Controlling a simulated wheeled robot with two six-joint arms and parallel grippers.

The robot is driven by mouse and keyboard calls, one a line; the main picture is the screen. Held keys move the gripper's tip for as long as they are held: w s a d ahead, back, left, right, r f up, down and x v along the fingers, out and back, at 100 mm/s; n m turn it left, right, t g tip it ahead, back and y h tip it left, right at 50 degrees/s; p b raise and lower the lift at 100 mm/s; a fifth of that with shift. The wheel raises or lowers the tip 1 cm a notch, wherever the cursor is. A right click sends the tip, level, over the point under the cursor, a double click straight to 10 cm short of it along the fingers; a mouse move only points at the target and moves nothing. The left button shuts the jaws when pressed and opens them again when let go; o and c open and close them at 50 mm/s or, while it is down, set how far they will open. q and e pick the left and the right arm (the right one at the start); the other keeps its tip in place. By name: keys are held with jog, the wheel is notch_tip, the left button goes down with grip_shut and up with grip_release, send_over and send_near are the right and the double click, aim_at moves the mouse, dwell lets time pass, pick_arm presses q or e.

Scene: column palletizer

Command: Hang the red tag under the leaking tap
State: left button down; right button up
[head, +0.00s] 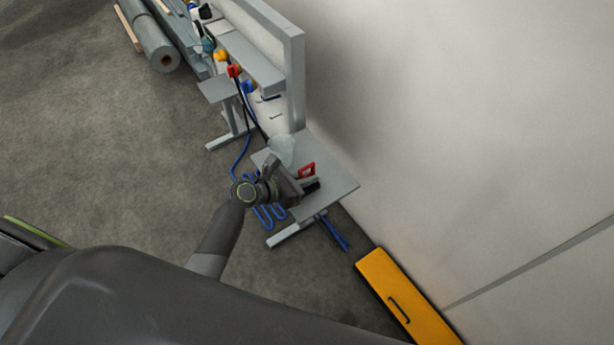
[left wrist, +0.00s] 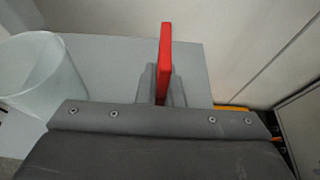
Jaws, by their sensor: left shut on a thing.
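The red tag (head: 307,170) is at the small grey table by the wall, with an opening showing in it. It also shows edge-on in the left wrist view (left wrist: 165,55), upright between the grey fingers. My left gripper (head: 311,185) is shut on the tag, over the tabletop (head: 338,188); I cannot tell whether the tag touches the table. Yellow (head: 222,55), red (head: 234,71) and blue (head: 248,87) tap-like fittings line the grey wall bench beyond. Which one leaks cannot be told. My right gripper is not in view.
A clear cup (head: 281,150) stands on the table left of my gripper; it also shows in the left wrist view (left wrist: 42,75). Blue hoses (head: 265,215) hang and lie below. An orange case (head: 405,298) lies along the wall. Open floor is at left.

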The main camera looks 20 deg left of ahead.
pick_arm(q)
jog(key=shift+f, duration=0.15)
jog(key=c, duration=1.6)
grip_release()
jog(key=shift+o, duration=0.2)
jog(key=shift+f, duration=0.1)
jog(key=shift+b, duration=0.4)
jog(key=v, duration=1.7)
jog(key=shift+a+b, duration=0.15)
jog(key=shift+b, duration=0.15)
jog(key=shift+s, duration=0.1)
